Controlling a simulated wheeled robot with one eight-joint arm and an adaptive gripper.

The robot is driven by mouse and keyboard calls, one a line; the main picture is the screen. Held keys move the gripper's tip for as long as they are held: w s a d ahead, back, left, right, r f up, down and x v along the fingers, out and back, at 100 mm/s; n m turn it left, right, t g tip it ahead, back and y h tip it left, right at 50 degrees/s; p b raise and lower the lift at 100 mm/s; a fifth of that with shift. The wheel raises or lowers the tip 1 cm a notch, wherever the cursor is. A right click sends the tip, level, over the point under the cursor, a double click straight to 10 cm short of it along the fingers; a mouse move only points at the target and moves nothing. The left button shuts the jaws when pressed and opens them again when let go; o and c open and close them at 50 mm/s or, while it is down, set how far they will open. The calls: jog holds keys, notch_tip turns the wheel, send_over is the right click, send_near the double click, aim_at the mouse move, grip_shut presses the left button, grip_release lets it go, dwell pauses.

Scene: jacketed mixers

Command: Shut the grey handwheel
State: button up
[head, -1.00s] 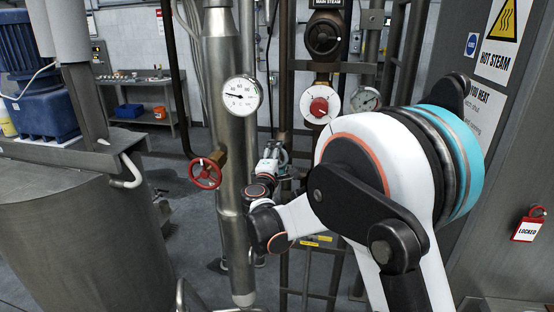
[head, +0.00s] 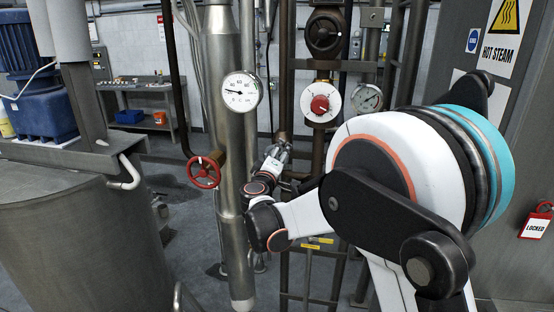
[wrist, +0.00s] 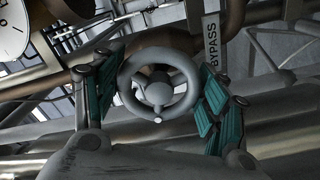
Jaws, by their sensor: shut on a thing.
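The grey handwheel (wrist: 158,52) fills the middle of the wrist view, a round rim with a hub and a small pale mark at its lower edge. Teal finger pads of my gripper (wrist: 157,100) stand on its left and right sides, shut on the rim. A BYPASS label (wrist: 212,40) hangs on the pipe just right of it. In the head view my gripper (head: 279,154) is small and tilted, in front of the pipework; the grey handwheel cannot be made out there.
A red handwheel (head: 204,172) is left of my gripper, beside the thick steel pipe (head: 231,210) with a gauge (head: 239,94). A steel vessel (head: 75,230) stands at left.

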dwell(0.4)
jog(key=o, duration=1.1)
jog(key=s, duration=0.4)
jog(key=s+a, duration=0.1)
jog(key=s, duration=0.7)
jog(key=shift+a, duration=0.25)
jog(key=shift+w+d, duration=0.1)
